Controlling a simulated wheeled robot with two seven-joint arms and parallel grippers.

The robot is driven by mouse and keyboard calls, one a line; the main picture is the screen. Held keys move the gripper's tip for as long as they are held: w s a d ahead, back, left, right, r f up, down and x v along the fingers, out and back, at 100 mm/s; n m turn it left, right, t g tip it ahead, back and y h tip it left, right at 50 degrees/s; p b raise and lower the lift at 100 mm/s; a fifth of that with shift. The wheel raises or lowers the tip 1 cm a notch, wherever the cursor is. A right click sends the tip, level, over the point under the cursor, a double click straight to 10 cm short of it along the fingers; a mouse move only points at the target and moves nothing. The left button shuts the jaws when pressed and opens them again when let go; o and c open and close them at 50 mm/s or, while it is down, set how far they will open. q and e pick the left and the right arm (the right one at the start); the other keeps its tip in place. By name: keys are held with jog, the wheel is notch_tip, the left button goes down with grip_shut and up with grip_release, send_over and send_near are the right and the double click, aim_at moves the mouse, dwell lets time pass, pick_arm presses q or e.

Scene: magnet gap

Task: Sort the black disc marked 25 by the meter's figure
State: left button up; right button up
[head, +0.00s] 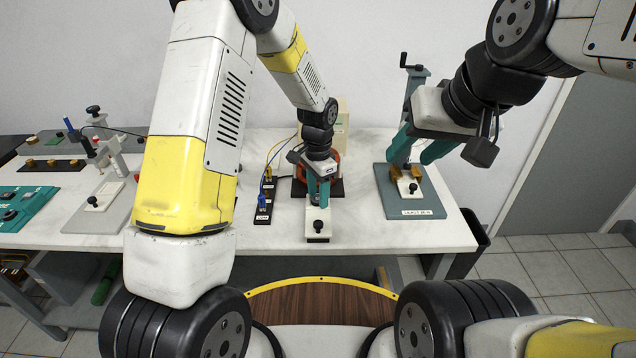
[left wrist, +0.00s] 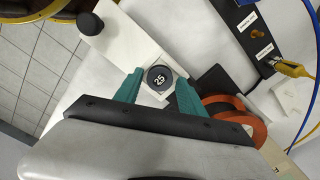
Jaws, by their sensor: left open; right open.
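The black disc marked 25 (left wrist: 159,77) lies face up in a white holder, between the spread teal fingertips of my left gripper (left wrist: 160,88) in the left wrist view. The fingers are open and do not visibly clamp it. In the head view my left gripper (head: 319,196) points down over the white slide (head: 318,214) and hides the disc. My right gripper (head: 420,150) is open and empty in front of the stand on the right. No meter figure is readable in either view.
An orange coil (head: 299,172) stands just behind my left gripper, partly hidden. A dark terminal block (head: 263,212) with yellow and blue leads is left of it. A crank stand on a grey-green base (head: 405,205) is on the right. Bare white table lies between.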

pick_arm(q)
grip_shut()
jog(key=shift+r, duration=2.05)
